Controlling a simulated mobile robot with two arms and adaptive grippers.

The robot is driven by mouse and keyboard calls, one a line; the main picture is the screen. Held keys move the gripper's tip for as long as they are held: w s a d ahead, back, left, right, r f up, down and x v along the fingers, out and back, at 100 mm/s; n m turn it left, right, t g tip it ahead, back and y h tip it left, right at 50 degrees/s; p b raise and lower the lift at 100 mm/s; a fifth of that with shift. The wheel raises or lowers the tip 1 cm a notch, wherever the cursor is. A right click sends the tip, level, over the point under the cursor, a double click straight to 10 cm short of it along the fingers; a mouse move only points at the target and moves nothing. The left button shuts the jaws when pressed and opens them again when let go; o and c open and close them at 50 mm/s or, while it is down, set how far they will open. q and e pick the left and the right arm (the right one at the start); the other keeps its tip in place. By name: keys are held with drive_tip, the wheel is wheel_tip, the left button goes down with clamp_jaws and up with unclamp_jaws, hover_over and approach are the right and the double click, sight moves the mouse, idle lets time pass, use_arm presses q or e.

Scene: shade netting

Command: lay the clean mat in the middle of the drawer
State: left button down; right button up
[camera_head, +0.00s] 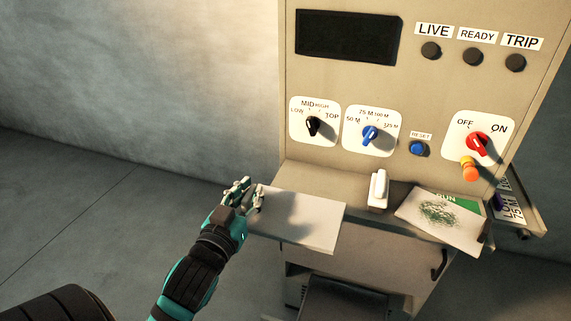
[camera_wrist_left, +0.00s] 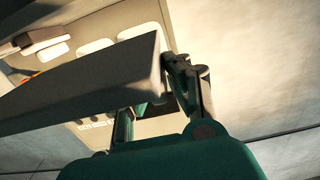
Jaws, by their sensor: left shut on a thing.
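My left gripper (camera_head: 244,196) is shut on the left edge of a plain pale mat (camera_head: 305,222). The mat looks flat and roughly level, at the left part of the ledge at the front of the cabinet. Whether it touches the ledge I cannot tell. In the left wrist view the mat (camera_wrist_left: 85,90) runs from between the fingers (camera_wrist_left: 165,90) toward the left. Below the ledge is a pale front panel (camera_head: 350,262) with a dark handle at its right, which may be the drawer; its inside does not show. My right gripper is not in view.
A second mat (camera_head: 462,230), with green scribble marks, lies at the right over a green-printed sheet (camera_head: 462,200). A white block (camera_head: 378,190) stands between the mats. Knobs, a blue button (camera_head: 418,149) and a red switch (camera_head: 478,144) stick out above. Floor at left is clear.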

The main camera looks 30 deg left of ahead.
sight(272, 236)
use_arm(q)
drive_tip(key=shift+s, duration=0.25)
drive_tip(key=d+f, duration=0.2)
drive_tip(key=s+d+f+m+h, duration=0.1)
drive_tip(key=d+f, duration=0.1)
drive_tip(key=s+d+f+h, duration=0.1)
drive_tip(key=d+f, duration=0.1)
drive_tip(key=d, duration=0.1)
drive_tip(key=shift+s+d, duration=0.1)
drive_tip(key=s+d+f+m+h, duration=0.1)
drive_tip(key=s+d+f+h, duration=0.1)
drive_tip(key=d, duration=0.5)
drive_tip(key=shift+s+d+f+m, duration=0.25)
drive_tip(key=shift+s+m, duration=0.05)
drive_tip(key=shift+s, duration=0.35)
